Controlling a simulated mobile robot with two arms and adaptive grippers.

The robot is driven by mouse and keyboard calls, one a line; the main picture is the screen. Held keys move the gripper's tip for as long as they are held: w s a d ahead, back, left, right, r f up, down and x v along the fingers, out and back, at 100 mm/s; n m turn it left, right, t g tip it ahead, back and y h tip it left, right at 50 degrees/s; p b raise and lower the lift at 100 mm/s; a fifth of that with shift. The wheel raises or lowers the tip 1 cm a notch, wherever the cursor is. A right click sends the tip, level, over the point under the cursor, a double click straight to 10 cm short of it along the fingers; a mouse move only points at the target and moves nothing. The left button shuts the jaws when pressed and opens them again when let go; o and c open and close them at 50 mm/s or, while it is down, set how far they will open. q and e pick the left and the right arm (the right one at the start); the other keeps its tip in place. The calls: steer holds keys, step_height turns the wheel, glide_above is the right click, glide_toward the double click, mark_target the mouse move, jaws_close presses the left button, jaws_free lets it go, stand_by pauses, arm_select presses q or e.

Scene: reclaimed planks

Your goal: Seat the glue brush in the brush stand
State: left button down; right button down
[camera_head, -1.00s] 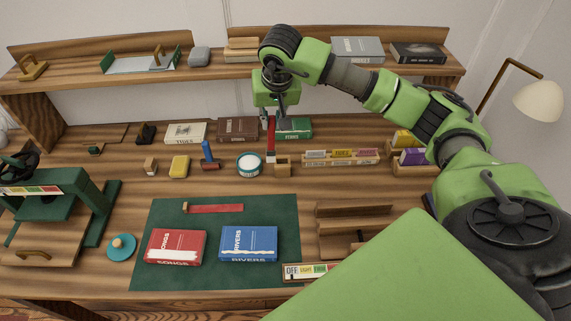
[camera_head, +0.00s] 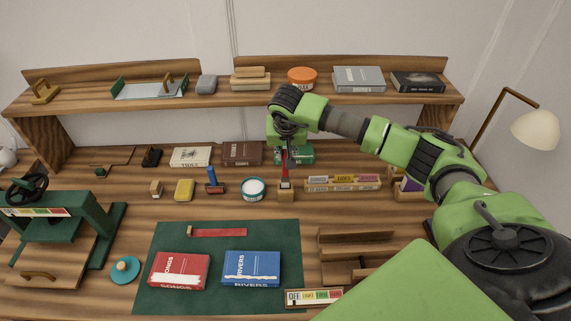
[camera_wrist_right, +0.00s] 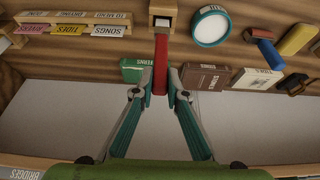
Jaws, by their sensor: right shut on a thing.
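The glue brush has a red handle (camera_head: 285,171) and a pale lower end, and it points down from my right gripper (camera_head: 284,150). The wrist view shows my right gripper's fingertips (camera_wrist_right: 160,94) shut on the red handle (camera_wrist_right: 160,65). The brush stand is a small wooden block (camera_head: 286,195) to the right of the white glue pot; it also shows at the top of the wrist view (camera_wrist_right: 162,8). The brush's lower end lines up with the stand's top. I cannot tell how far it is inside. My left gripper is out of view.
The glue pot (camera_head: 253,188) stands close left of the stand, and a rack of labelled cards (camera_head: 343,184) close right. A green book (camera_head: 303,155) lies behind. The green mat (camera_head: 210,235) in front carries a red book and a blue book.

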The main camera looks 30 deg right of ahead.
steer(key=p, duration=0.1)
glide_above(285, 177)
steer(key=f, duration=0.4)
steer(key=shift+w+d, duration=0.2)
steer(key=shift+f, duration=0.1)
steer(key=shift+f+b, duration=0.1)
steer(key=shift+b, duration=0.2)
steer(key=c, duration=2)
jaws_free()
